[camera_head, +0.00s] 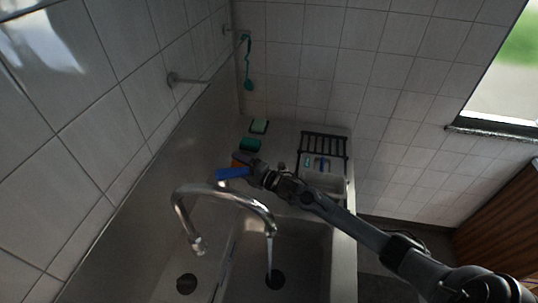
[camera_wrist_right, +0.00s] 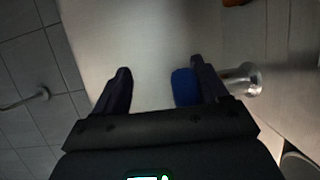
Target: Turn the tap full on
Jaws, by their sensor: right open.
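The chrome tap spout (camera_head: 225,190) arches over the sink in the head view. A thin pale stream of water (camera_head: 269,252) appears to fall from its end. A blue piece (camera_head: 232,173), perhaps the tap's handle, lies at the tip of my right gripper (camera_head: 245,168). In the wrist view, the open fingers of my right gripper (camera_wrist_right: 158,82) have the blue piece (camera_wrist_right: 183,87) between them, close to the right finger. I cannot tell whether they touch. A chrome fitting (camera_wrist_right: 243,79) is beyond the right finger. My left gripper is out of view.
The steel sink (camera_head: 300,238) has two basins with dark drains. A dark rack (camera_head: 323,145), a green sponge (camera_head: 250,145) and a pale green one (camera_head: 259,126) are behind. A wall rail (camera_head: 188,80) sticks out left. An orange thing (camera_wrist_right: 236,2) shows at the wrist view's top.

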